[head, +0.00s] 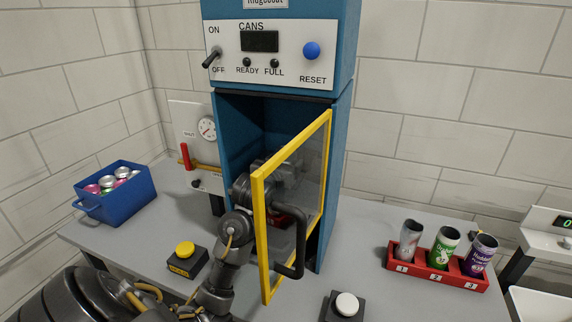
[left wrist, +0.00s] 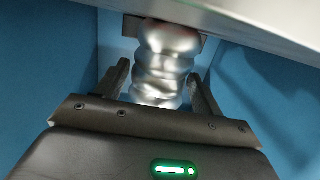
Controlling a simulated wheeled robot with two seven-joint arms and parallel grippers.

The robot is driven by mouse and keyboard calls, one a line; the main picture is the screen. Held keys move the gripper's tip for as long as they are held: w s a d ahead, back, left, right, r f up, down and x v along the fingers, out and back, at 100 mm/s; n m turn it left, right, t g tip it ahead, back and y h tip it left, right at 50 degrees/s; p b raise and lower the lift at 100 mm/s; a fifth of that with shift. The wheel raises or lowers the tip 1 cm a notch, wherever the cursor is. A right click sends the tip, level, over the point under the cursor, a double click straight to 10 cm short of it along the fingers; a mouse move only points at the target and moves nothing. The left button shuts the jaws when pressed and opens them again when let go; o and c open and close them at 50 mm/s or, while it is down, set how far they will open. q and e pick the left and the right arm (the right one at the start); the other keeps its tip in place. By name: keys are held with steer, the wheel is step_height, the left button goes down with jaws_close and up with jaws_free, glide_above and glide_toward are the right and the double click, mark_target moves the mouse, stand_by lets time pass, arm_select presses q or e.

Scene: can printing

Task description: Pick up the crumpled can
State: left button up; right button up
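A crumpled silver can (left wrist: 165,62), dented with wavy sides, shows in the left wrist view inside the blue cabinet (head: 237,130). A dark block lies behind its upper end. My left gripper (left wrist: 158,72) reaches into the cabinet, with one dark finger on each side of the can. Narrow gaps seem to show beside the fingers, so it looks open around the can. In the head view my left arm goes in past the open yellow-framed door (head: 262,230). The can is not clear there, hidden by the arm and door. My right gripper is in neither view.
The door with its black handle (head: 292,250) stands open close to my left arm. A blue bin of cans (head: 118,205) is at left. A yellow button (head: 185,249) and white button (head: 347,304) sit in front. A red numbered rack (head: 400,266) holds three cans at right.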

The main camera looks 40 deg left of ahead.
arm_select(q)
steer(key=c, duration=0.8)
steer(key=shift+r, duration=0.1)
steer(key=shift+r, duration=0.35)
step_height(320, 180, up, 9)
steer(key=p, duration=0.5)
steer(key=shift+r, duration=0.1)
